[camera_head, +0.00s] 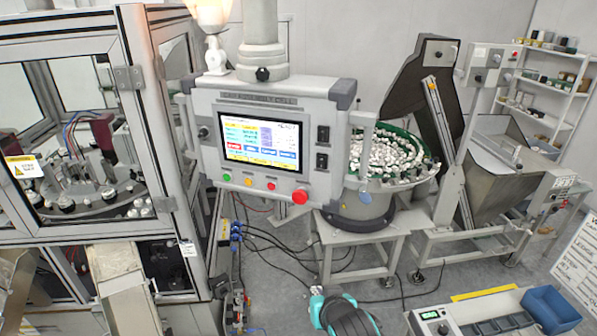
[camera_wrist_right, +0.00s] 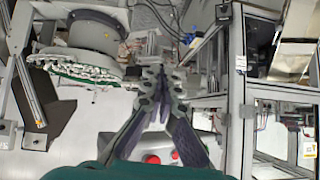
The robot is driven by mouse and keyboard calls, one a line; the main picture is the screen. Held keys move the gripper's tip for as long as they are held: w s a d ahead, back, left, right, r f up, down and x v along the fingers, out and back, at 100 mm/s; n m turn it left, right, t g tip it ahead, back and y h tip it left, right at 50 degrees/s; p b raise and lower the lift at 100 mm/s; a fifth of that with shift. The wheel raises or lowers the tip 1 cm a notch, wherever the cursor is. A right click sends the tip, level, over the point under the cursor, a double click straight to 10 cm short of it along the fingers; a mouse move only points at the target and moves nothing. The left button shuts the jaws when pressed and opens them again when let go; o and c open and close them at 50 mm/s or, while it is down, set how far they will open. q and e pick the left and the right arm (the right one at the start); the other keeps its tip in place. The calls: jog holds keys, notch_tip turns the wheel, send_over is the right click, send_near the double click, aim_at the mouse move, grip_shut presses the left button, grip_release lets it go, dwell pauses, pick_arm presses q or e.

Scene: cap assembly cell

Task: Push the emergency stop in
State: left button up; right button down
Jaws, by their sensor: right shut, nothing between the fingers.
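The emergency stop (camera_head: 300,197) is a large red button at the lower right corner of the control panel (camera_head: 322,180), with a smaller red button (camera_head: 271,186) to its left. My right gripper (camera_head: 335,308) is low in the head view, below the panel and apart from it; its fingertips are hard to make out there. In the right wrist view my right gripper (camera_wrist_right: 161,82) is shut and empty, fingers together. Two red spots show low in that view behind the fingers, partly hidden; which one is the emergency stop is unclear. My left gripper is not in view.
A bowl feeder (camera_head: 365,208) full of small caps stands right of the panel. A framed machine cabinet (camera_head: 150,110) stands at the left. Cables lie on the floor below the panel. A blue tray (camera_head: 548,305) is at the lower right.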

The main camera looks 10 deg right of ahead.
aim_at(299, 198)
jog(key=w+a+r+t+y+p, duration=0.1)
jog(key=w+a+r+p, duration=0.1)
jog(key=a+r+p, duration=0.2)
jog(key=w+a+r+t+p, duration=0.1)
jog(key=w+a+r+p, duration=0.2)
jog(key=r+p, duration=0.6)
notch_tip(299, 198, up, 3)
jog(key=shift+a+f+y, duration=0.1)
jog(key=shift+a+y, duration=0.25)
jog(key=shift+y, duration=0.05)
jog(key=shift+w, duration=0.15)
jog(key=w+d+b, duration=0.1)
jog(key=w+d, duration=0.3)
jog(key=w, duration=0.3)
jog(key=shift+w, duration=0.35)
jog(key=shift+w+d, duration=0.1)
dwell(0.3)
jog(key=shift+w+d+b, duration=0.15)
jog(key=shift+w+b, duration=0.15)
